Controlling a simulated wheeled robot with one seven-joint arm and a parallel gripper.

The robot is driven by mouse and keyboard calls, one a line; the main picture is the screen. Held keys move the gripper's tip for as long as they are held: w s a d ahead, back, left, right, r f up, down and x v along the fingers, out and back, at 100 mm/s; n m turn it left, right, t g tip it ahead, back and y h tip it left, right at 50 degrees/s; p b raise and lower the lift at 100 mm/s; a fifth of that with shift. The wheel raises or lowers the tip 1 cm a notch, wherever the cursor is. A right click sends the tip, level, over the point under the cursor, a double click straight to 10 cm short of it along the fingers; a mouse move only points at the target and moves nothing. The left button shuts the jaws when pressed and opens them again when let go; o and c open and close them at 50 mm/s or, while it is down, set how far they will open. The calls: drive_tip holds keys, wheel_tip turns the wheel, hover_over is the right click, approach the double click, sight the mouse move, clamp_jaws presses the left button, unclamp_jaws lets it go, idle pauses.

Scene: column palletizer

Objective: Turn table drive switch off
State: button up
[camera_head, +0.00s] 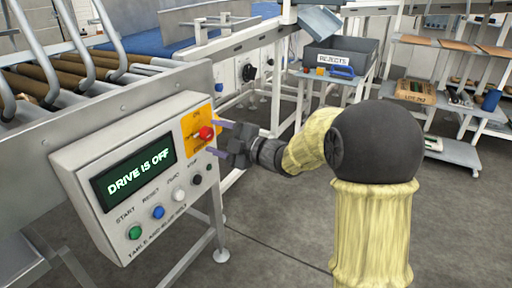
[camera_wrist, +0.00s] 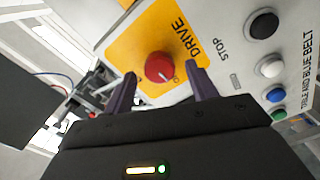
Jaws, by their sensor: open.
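The drive switch is a red rotary knob (camera_head: 206,133) on a yellow plate (camera_head: 194,120) at the right end of the grey control box (camera_head: 88,160). The box's display (camera_head: 138,172) reads "DRIVE IS OFF". My gripper (camera_head: 219,139) is just right of the knob in the head view, pointing at it. In the wrist view the red knob (camera_wrist: 159,67) lies between my two purple fingertips (camera_wrist: 162,82), which are open with gaps on both sides. I cannot tell exactly how far the tips are from the plate.
Start (camera_head: 135,232), reset (camera_head: 158,212) and further buttons line the box below the display; the black stop button (camera_wrist: 264,24) is near my gripper. A roller conveyor (camera_head: 60,75) stands behind. A grey rejects bin (camera_head: 340,65) and shelves are at the back right.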

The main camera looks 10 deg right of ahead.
drive_tip(key=p+v, duration=0.2)
drive_tip(key=v, duration=1.2)
